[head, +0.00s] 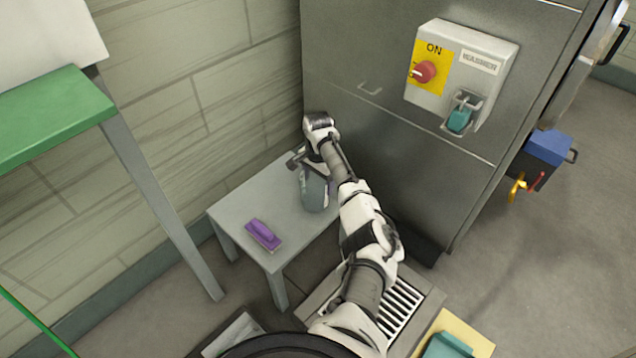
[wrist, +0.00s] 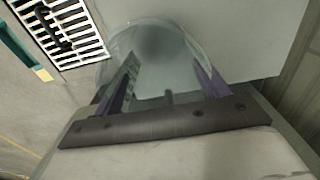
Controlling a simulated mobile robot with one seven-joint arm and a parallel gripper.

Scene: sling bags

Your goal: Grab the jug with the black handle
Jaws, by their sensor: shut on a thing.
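The jug (head: 314,190) is a grey-teal, partly see-through vessel over the small grey table in the head view. In the wrist view, the jug (wrist: 158,45) shows as a clear round shape beyond and between the fingers. My gripper (head: 303,162) is at its upper part in the head view. In the wrist view, my gripper (wrist: 165,90) has its two purple-edged fingers apart, one on each side of the jug, and is shut on it. The handle is not clear in either view. I cannot tell whether the jug touches the table.
A purple brush-like item (head: 263,234) lies on the grey table (head: 240,210). The steel machine (head: 375,120) stands close to the right of my arm. A green-edged shelf (head: 50,115) is at left. A floor grate (head: 400,308) and a yellow mat (head: 475,335) lie near my base.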

